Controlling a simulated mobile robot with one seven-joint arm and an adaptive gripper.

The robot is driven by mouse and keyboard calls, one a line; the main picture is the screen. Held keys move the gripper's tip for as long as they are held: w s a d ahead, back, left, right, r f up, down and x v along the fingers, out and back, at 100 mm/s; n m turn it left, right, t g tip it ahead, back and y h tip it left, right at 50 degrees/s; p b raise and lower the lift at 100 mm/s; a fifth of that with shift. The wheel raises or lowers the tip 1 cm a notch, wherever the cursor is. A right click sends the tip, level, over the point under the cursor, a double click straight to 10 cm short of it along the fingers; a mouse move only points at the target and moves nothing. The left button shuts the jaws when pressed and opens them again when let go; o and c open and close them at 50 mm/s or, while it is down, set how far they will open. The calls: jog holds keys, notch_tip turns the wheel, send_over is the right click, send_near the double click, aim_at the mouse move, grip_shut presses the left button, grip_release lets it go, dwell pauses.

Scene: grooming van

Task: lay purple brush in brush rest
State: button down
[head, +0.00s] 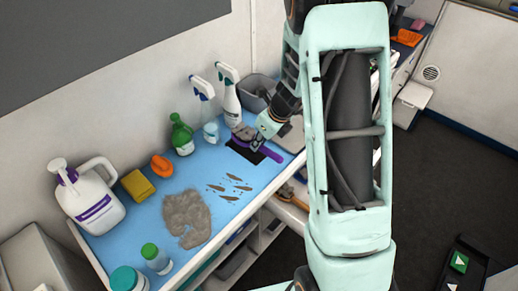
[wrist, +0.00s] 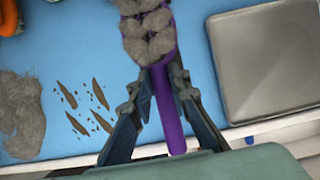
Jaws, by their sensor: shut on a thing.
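The purple brush has a long purple handle (head: 272,153) and a head matted with grey fur (wrist: 148,35). My gripper (wrist: 163,78) is shut on the handle just below the brush head, with a finger on each side. In the head view, my gripper (head: 257,143) is low over the far right part of the blue tabletop. In the wrist view I cannot make out the rest.
Spray bottles (head: 229,95) and a grey bin (head: 254,88) stand behind. A grey tray (wrist: 270,65) lies right of the brush. A fur clump (head: 187,217) and brown scraps (head: 233,184) lie on the blue top (head: 215,165). A white jug (head: 88,200) stands left.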

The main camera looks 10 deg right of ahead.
aim_at(262, 145)
jog(key=shift+f+b, duration=0.5)
jog(key=shift+f, duration=1.05)
jog(key=shift+f, duration=0.1)
jog(key=shift+f, duration=0.15)
jog(key=c, duration=1.8)
grip_release()
jog(key=shift+r, duration=0.65)
jog(key=p+v, duration=0.3)
jog(key=v, duration=0.8)
jog(key=shift+s+d+r, duration=0.1)
jog(key=shift+s, duration=0.05)
